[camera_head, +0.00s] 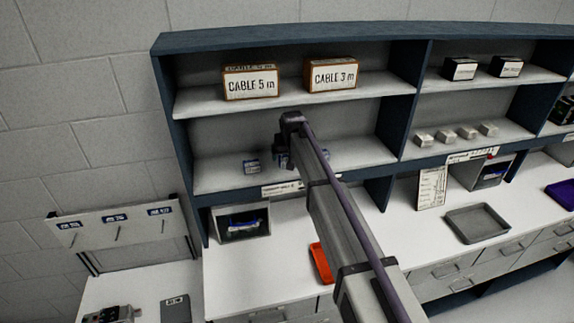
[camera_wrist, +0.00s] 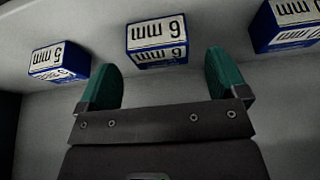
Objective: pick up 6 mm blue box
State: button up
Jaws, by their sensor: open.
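The 6 mm blue box (camera_wrist: 157,42) stands on a shelf in the wrist view, blue with a white label that appears upside down. It sits just beyond and between the fingers of my gripper (camera_wrist: 165,80), which is open with green fingertips and nothing between them. In the head view my arm reaches into the lower left shelf compartment, and my gripper (camera_head: 290,135) is at its end. The 6 mm box is mostly hidden behind the arm there, with a bit of blue (camera_head: 283,160) showing beside it.
A 5 mm box (camera_wrist: 60,62) stands left and another blue box (camera_wrist: 287,25) stands right in the wrist view, both outside the fingers. Two cable boxes (camera_head: 251,83) stand on the shelf above. The shelf's left wall (camera_head: 175,130) bounds the compartment.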

aim_at(287, 157)
jog(key=b+x, duration=0.1)
jog(key=x, duration=0.3)
jog(key=shift+s+b, duration=0.15)
jog(key=shift+b, duration=0.15)
jog(key=shift+s+d+r, duration=0.1)
jog(key=shift+s+r, duration=0.05)
jog(key=shift+r, duration=0.2)
jog(key=shift+f, duration=0.1)
jog(key=shift+c, duration=1.4)
jog(key=c, duration=0.8)
jog(key=shift+p, duration=0.35)
